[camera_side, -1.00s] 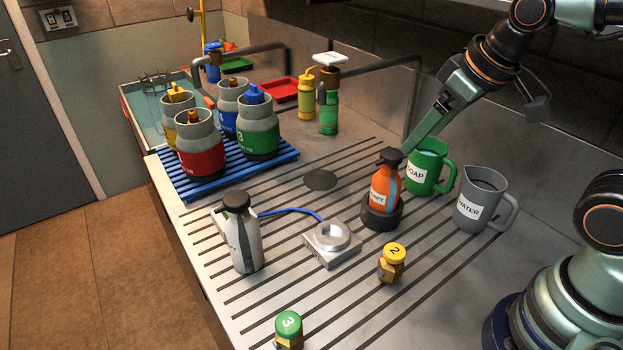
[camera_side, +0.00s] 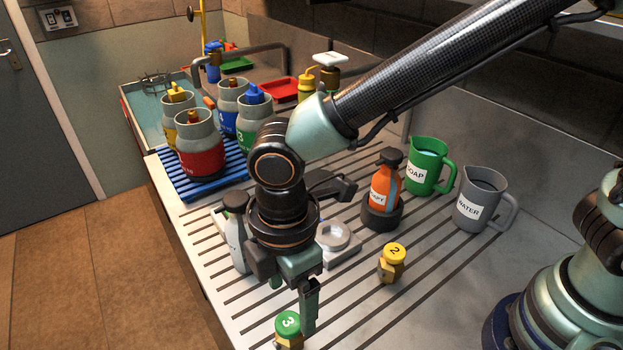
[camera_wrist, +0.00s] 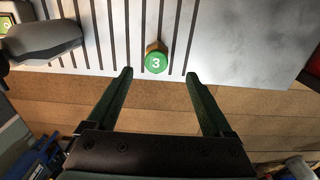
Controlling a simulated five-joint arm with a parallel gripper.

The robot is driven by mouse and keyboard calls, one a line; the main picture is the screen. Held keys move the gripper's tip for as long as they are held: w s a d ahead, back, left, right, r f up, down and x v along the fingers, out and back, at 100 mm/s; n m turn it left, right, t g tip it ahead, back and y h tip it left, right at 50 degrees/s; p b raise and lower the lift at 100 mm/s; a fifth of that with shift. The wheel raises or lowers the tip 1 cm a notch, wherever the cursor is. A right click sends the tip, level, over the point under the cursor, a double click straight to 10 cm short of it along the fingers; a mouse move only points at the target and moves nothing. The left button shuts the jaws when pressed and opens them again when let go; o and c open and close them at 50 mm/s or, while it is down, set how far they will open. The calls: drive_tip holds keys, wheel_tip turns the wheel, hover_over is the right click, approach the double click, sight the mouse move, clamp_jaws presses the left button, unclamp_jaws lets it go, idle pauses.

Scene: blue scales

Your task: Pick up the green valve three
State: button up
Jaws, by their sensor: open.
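The green valve three (camera_side: 288,327) has a green round cap marked 3 on a brass body and stands near the front edge of the grooved metal counter. In the wrist view the valve (camera_wrist: 156,61) lies ahead of the fingertips, roughly midway between them. My gripper (camera_side: 305,318) is in front of the white bottle, with its visible finger just right of the valve in the side view. In the wrist view my gripper (camera_wrist: 158,74) is open, with nothing between its two fingers. The other finger is mostly hidden in the side view.
A yellow valve marked 2 (camera_side: 391,263) stands right of my gripper. A white bottle (camera_side: 233,232) and a scale (camera_side: 338,240) are partly hidden behind my arm. An orange bottle (camera_side: 384,187), a green soap jug (camera_side: 429,165) and a grey water jug (camera_side: 481,199) stand farther back.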

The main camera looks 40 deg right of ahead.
sight(293, 323)
wheel_tip(293, 323, down, 6)
drive_tip(key=shift+r, duration=0.15)
drive_tip(key=shift+w+a+f, duration=0.1)
drive_tip(key=shift+w+f, duration=0.05)
drive_tip(key=shift+f, duration=1.15)
drive_tip(key=shift+w+a+f, duration=0.1)
drive_tip(key=shift+w+f, duration=0.05)
drive_tip(key=shift+f, duration=1.15)
clamp_jaws()
